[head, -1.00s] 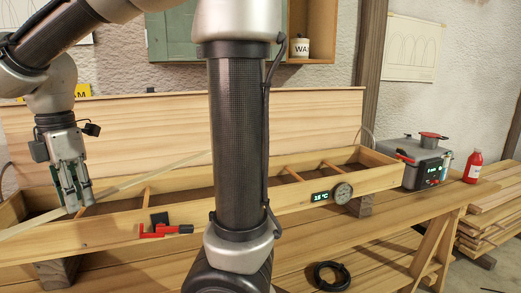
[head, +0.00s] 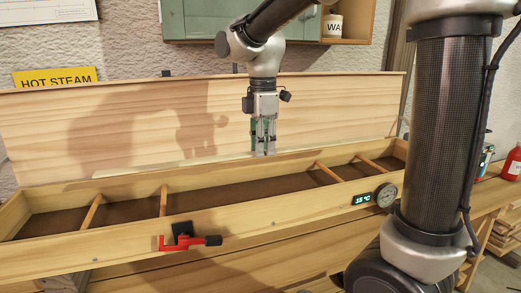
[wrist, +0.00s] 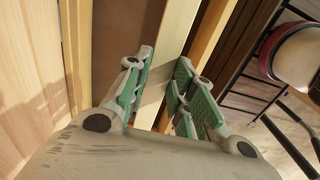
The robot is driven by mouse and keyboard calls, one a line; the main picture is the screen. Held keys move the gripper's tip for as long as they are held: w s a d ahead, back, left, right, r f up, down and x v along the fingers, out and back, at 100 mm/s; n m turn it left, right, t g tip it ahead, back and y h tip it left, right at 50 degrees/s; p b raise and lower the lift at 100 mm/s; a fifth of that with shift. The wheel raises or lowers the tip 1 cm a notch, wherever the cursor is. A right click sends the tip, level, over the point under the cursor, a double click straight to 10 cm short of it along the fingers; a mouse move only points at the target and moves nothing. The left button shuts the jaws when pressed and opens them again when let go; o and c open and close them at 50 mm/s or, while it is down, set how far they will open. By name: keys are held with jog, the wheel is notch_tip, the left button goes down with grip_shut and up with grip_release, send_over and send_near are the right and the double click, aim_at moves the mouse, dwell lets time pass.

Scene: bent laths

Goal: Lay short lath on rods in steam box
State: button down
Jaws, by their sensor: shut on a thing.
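My gripper (head: 264,150) is shut on the short lath (head: 165,167), a thin pale strip reaching out to the left of the fingers. In the wrist view the lath (wrist: 170,60) runs between the green-padded fingers (wrist: 165,100). In the head view the lath shows along the back wall of the steam box, roughly parallel to it; its height over the rods cannot be told. The long open steam box (head: 270,210) has a dark floor. Cross rods show at its left (head: 163,200) (head: 92,211) and right (head: 328,172) (head: 370,162). No lath rests on these visible rods.
The raised lid (head: 330,110) stands behind the box. A red-handled latch (head: 185,240) and a dial gauge (head: 386,195) with a display sit on the front wall. A red bottle (head: 512,163) stands at the far right. A green cabinet (head: 190,20) hangs above.

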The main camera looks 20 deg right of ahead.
notch_tip(320, 180, down, 12)
jog(key=shift+a+f, duration=0.1)
jog(key=shift+f, duration=0.15)
dwell(0.5)
jog(key=shift+f, duration=0.3)
dwell(0.4)
jog(key=c, duration=1.1)
grip_release()
jog(key=shift+o, duration=0.7)
jog(key=shift+r, duration=0.1)
jog(key=shift+r, duration=2.9)
